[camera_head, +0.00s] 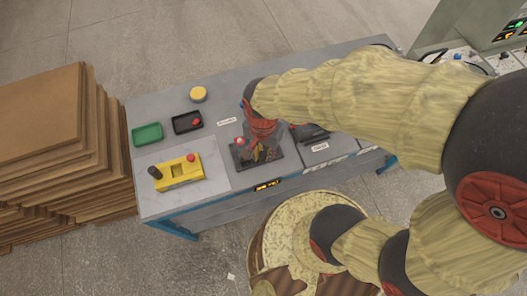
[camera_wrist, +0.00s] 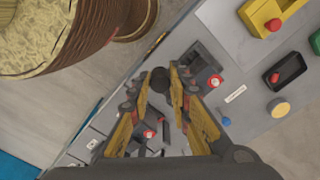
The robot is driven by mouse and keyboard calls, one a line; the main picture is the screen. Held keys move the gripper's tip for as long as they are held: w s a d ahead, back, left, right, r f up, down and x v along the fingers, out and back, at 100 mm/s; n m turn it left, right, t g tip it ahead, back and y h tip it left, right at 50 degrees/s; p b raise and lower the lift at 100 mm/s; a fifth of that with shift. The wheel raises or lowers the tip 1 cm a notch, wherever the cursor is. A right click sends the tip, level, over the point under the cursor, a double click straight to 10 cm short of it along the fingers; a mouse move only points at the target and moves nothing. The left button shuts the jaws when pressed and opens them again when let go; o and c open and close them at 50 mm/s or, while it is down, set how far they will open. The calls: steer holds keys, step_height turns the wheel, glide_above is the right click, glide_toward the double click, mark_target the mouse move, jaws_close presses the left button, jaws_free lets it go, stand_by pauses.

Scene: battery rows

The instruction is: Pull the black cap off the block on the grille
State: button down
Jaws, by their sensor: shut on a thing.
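A round black cap (camera_wrist: 160,79) sits between the fingertips of my gripper (camera_wrist: 161,74) in the wrist view. My gripper is shut on it. In the head view my gripper (camera_head: 262,145) reaches down over the dark grille (camera_head: 272,164), and its fingers hide the cap there. A red cap (camera_head: 240,142) shows at the grille's left edge; it also shows in the wrist view (camera_wrist: 215,80). The block under the black cap is mostly hidden by my fingers. I cannot tell whether the cap still touches it.
A yellow block (camera_head: 180,172) with a black and a red cap stands at the table's front left. Behind it are a green tray (camera_head: 147,134), a black tray (camera_head: 187,122) holding a red piece, and a yellow disc (camera_head: 198,94). Stacked brown boards (camera_head: 40,120) stand left of the table.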

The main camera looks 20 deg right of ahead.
mark_target(264, 154)
steer(key=shift+r+p, duration=0.7)
steer(key=shift+r, duration=0.05)
stand_by(0.5)
steer(key=shift+r+p, duration=1.95)
steer(key=shift+r, duration=0.45)
